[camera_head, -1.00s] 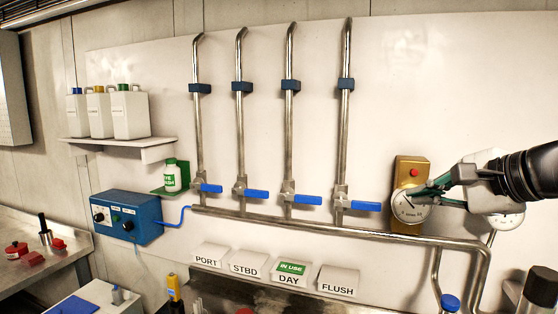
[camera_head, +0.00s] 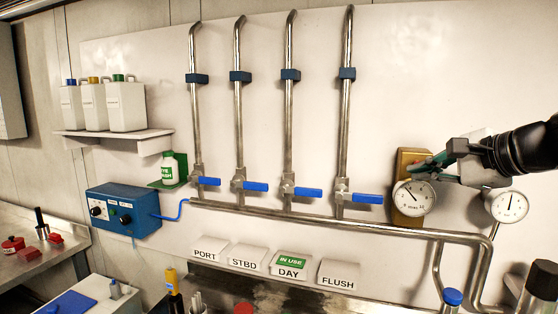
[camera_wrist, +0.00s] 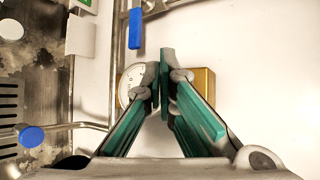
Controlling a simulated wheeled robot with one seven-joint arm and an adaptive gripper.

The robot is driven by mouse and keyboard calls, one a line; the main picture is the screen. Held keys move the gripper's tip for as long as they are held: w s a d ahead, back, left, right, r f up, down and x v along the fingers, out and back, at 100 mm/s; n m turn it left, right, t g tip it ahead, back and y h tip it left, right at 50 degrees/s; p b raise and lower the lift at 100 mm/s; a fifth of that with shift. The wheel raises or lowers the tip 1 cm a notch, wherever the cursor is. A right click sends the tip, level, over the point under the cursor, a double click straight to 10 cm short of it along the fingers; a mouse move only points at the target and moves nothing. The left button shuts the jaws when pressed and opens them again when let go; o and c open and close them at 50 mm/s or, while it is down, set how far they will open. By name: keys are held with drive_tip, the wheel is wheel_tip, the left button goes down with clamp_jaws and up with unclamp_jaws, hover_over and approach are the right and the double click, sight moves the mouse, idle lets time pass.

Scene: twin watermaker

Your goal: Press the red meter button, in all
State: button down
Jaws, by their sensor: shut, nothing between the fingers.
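The brass-coloured meter box (camera_head: 402,160) is on the white wall panel at the right, with a round white dial (camera_head: 414,198) on its lower front. The red button is not visible now; my gripper covers the upper part of the box where it showed earlier. My gripper (camera_head: 417,170) is shut and empty, its green-sided fingers reaching in from the right. In the wrist view my gripper (camera_wrist: 164,65) is in front of the meter, between the dial (camera_wrist: 132,82) and the bare brass face (camera_wrist: 205,82). I cannot tell whether the tips touch it.
A second gauge (camera_head: 509,205) is just right of the meter, below my arm. A steel pipe (camera_head: 390,230) runs under the dial. Blue-handled valves (camera_head: 367,199) stand to the left. The white panel above the meter is clear.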

drive_tip(key=shift+w+d+b, duration=0.15)
drive_tip(key=shift+w+d, duration=0.15)
drive_tip(key=shift+w, duration=0.4)
drive_tip(key=shift+w+d+b, duration=0.15)
drive_tip(key=shift+w+d, duration=0.15)
drive_tip(key=shift+w, duration=0.35)
drive_tip(key=shift+w+d+b, duration=0.15)
drive_tip(key=shift+w+d, duration=0.15)
drive_tip(key=shift+w, duration=0.4)
drive_tip(key=shift+w, duration=0.1)
drive_tip(key=shift+w+d, duration=0.15)
drive_tip(key=shift+w, duration=0.15)
drive_tip(key=shift+w+d, duration=0.2)
drive_tip(key=shift+w, duration=0.2)
idle(0.6)
idle(0.4)
drive_tip(key=shift+s+a, duration=0.35)
drive_tip(key=shift+s, duration=0.45)
drive_tip(key=s, duration=0.1)
drive_tip(key=s+a, duration=0.1)
drive_tip(key=s, duration=0.1)
drive_tip(key=s+a, duration=0.1)
drive_tip(key=shift+s, duration=0.3)
